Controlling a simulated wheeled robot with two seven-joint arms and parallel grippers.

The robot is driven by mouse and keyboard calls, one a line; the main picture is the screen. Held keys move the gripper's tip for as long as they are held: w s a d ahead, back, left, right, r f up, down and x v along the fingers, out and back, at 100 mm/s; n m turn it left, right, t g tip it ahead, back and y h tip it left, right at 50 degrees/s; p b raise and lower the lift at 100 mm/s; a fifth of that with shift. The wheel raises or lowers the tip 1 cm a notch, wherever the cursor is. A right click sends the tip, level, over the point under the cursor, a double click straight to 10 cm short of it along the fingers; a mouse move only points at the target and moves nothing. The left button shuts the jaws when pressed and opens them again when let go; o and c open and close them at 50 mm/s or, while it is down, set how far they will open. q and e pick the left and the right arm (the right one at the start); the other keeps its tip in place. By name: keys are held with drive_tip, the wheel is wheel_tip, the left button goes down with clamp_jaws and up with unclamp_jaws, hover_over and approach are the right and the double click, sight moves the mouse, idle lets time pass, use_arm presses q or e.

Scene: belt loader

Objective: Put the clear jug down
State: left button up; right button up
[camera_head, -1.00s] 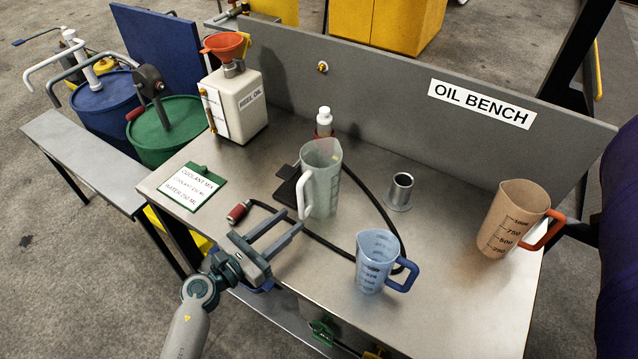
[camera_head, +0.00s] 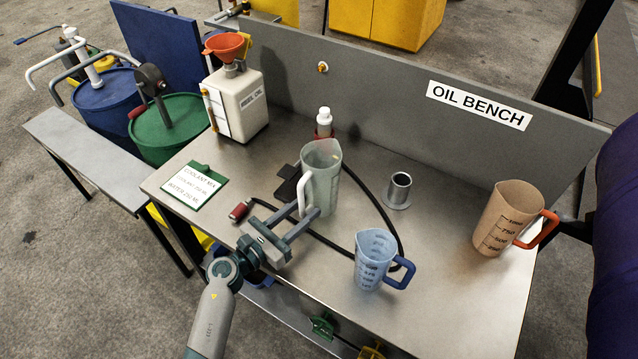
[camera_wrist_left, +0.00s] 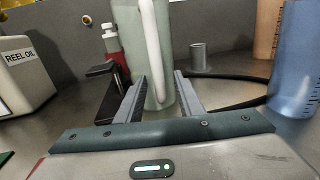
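The clear jug (camera_head: 322,180), pale greenish and see-through with a white handle, stands upright on the steel bench (camera_head: 225,225). Its handle (camera_head: 305,192) faces my left gripper. My left gripper (camera_head: 285,207) is open, its fingers pointing at the handle side of the jug. In the left wrist view the clear jug (camera_wrist_left: 133,45) rises ahead, and its white handle (camera_wrist_left: 157,60) shows between the two fingers (camera_wrist_left: 158,97). The fingers are apart and not closed on it; whether one touches the handle is unclear. My right gripper is not in view.
A blue jug (camera_head: 374,262) stands to the right, and a tan jug (camera_head: 505,220) with an orange handle further right. A metal cup (camera_head: 399,190), a black hose (camera_head: 385,215), a white-capped bottle (camera_head: 324,122) and a reel oil can (camera_head: 240,105) are nearby. A coolant card (camera_head: 194,186) lies left.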

sight(301, 202)
use_arm(q)
drive_tip(key=shift+c, duration=0.7)
clamp_jaws()
drive_tip(key=shift+r, duration=0.15)
drive_tip(key=shift+r, duration=0.25)
wheel_tip(301, 202, up, 3)
drive_tip(key=s+d+r, duration=0.7)
drive_tip(key=s+d, duration=0.1)
drive_tip(key=shift+d+p, duration=0.3)
drive_tip(key=shift+p, duration=0.15)
drive_tip(key=shift+r, duration=0.1)
